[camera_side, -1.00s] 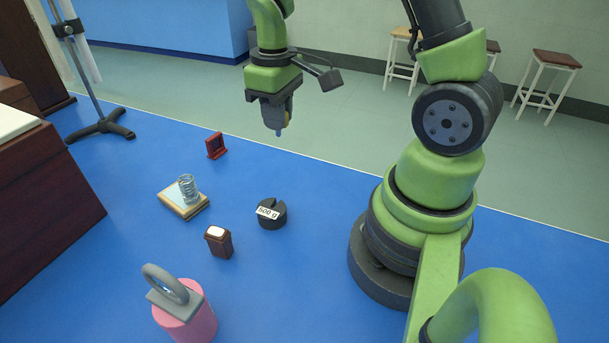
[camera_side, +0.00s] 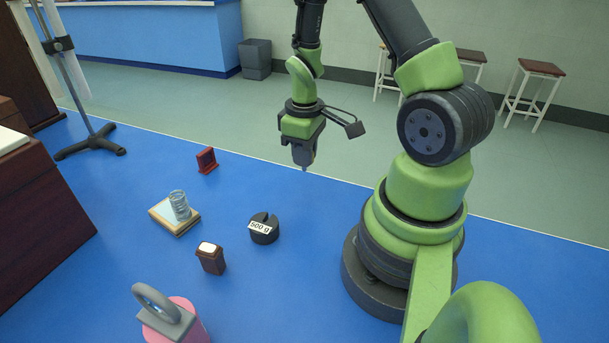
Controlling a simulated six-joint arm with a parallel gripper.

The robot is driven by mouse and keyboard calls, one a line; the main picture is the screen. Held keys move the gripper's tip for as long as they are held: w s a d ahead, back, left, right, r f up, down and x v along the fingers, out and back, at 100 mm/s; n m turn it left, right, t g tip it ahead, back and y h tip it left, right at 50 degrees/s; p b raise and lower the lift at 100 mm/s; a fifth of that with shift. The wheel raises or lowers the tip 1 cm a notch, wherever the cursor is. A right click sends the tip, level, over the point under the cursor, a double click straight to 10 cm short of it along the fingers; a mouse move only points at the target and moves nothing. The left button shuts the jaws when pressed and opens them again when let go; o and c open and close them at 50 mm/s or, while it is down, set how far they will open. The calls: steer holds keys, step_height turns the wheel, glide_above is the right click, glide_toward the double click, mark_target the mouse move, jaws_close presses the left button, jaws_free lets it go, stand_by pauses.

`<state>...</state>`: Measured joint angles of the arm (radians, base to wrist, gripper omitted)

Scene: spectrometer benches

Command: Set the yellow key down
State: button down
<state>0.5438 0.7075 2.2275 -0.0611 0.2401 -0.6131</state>
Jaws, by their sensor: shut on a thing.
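My gripper (camera_side: 304,165) points down over the far part of the blue bench, beyond and to the right of the black 500 g weight. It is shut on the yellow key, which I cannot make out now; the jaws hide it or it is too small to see. The jaw tips appear to be above the bench top, though the height is hard to judge. No yellow key shows lying on the bench.
Blue bench around the gripper is clear.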

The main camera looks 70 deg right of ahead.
mark_target(305, 170)
steer(key=shift+f, duration=2.45)
steer(key=shift+f, duration=0.15)
steer(key=c, duration=1.1)
jaws_free()
steer(key=shift+c, duration=0.2)
